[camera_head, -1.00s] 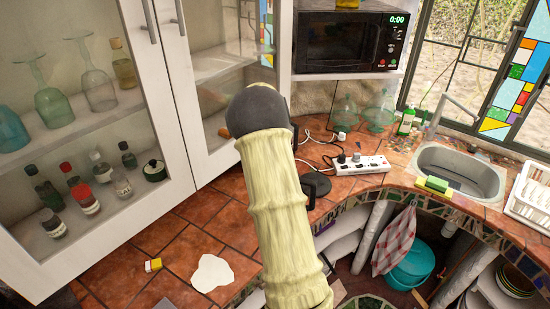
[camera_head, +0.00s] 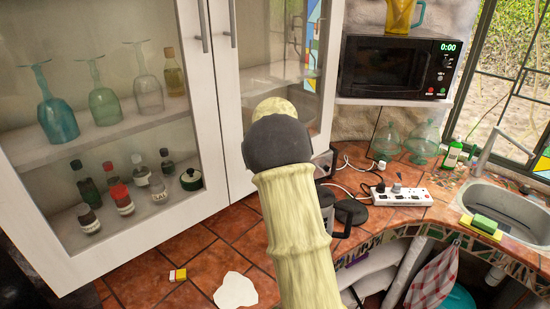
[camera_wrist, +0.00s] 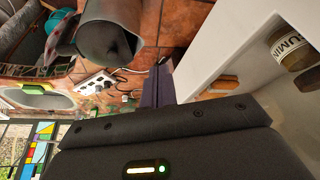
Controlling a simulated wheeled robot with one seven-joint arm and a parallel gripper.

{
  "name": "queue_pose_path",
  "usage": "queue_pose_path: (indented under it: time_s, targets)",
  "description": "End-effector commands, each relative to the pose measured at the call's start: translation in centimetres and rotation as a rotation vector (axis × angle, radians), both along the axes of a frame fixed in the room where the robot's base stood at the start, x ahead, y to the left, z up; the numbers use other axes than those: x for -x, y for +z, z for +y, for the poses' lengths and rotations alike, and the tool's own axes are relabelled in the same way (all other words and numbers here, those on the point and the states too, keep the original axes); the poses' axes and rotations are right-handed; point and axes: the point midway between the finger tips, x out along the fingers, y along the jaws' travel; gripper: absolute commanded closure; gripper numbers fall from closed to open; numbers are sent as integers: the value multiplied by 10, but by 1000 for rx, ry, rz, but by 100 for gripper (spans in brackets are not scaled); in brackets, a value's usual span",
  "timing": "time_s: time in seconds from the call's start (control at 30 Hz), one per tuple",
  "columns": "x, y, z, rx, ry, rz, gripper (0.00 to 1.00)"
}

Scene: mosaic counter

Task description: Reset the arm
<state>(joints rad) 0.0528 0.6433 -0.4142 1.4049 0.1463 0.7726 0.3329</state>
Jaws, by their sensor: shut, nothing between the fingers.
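My arm (camera_head: 290,225) rises through the middle of the head view, pale with a dark grey joint (camera_head: 276,142), in front of the glass cabinet and the tiled counter. My gripper (camera_wrist: 163,68) shows in the wrist view, its dark body across the bottom and narrow dark fingers in the middle. It is shut and empty. A white cabinet edge lies close to its right in that view. The gripper cannot be made out clearly in the head view.
The glass-fronted cabinet (camera_head: 207,150) holds glasses and bottles. A microwave (camera_head: 397,72) sits on a shelf. A power strip (camera_head: 402,196), cables and a sink (camera_head: 508,212) are at right. A yellow-red box (camera_head: 177,274) and a white patch (camera_head: 236,291) lie on the counter.

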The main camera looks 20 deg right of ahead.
Motion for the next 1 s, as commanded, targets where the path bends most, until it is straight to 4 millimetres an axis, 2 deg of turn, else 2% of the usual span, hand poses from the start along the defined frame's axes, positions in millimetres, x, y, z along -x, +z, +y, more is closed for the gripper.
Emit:
queue_pose_path:
  time_s: [0.27, 0.37, 0.47, 0.77, 1.0]
  targets:
    - [5, -2, 4, -6, 11, 3, 100]
    - [17, -6, 17, -20, 40, 10, 100]
    - [38, -12, 38, -40, 95, 25, 100]
    - [125, -36, 120, -81, 334, 75, 100]
    - [212, -57, 179, -76, 558, 115, 100]
